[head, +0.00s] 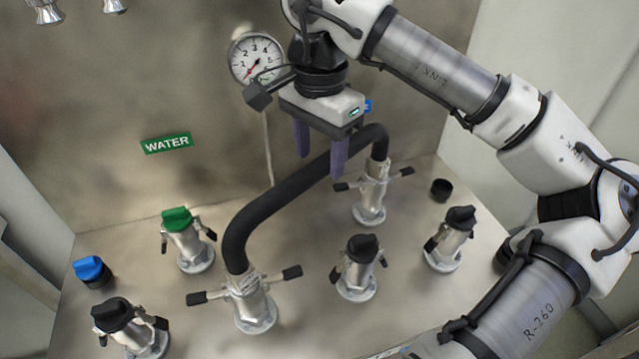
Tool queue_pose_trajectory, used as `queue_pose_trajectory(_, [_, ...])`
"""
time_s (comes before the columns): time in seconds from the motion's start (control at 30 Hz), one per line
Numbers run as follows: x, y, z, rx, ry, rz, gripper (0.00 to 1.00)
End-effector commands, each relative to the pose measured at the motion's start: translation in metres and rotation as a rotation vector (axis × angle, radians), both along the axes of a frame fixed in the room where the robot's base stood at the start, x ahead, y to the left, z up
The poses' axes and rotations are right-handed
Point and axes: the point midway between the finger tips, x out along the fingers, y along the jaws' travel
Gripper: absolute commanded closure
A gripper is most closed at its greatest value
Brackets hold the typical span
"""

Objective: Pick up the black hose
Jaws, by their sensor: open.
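The black hose (275,200) arches between two metal couplings on the panel. Its lower left end sits on the front coupling (252,302), and its right end sits on the rear coupling (370,200). Both couplings have side levers spread outward. My gripper (320,160) points down over the upper stretch of the hose, with its two purple fingers apart. The right finger overlaps the hose in the picture, and the left finger hangs just above and behind it. I cannot tell whether either finger touches the hose.
Capped fittings stand around the hose: a green-capped one (185,242), a black-capped one at front left (130,328) and two at right (357,270). A blue cap (92,271) and a small black cap (440,188) lie nearby. A pressure gauge (257,58) stands behind my gripper.

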Motion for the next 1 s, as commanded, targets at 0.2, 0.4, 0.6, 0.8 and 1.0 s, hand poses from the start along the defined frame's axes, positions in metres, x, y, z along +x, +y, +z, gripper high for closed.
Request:
queue_pose_trajectory(0.2, [0.0, 0.0, -0.029, 0.001, 0.004, 0.001, 0.47])
queue_pose_trajectory(0.4, [0.0, 0.0, -0.048, 0.001, 0.001, 0.0, 0.47])
queue_pose_trajectory(0.6, [0.001, 0.0, -0.049, 0.001, 0.001, 0.0, 0.47])
queue_pose_trajectory(0.8, [0.001, 0.0, -0.048, 0.0, 0.0, 0.0, 0.73])
queue_pose_trajectory(1.0, [0.001, 0.0, -0.048, 0.0, 0.0, 0.0, 0.98])
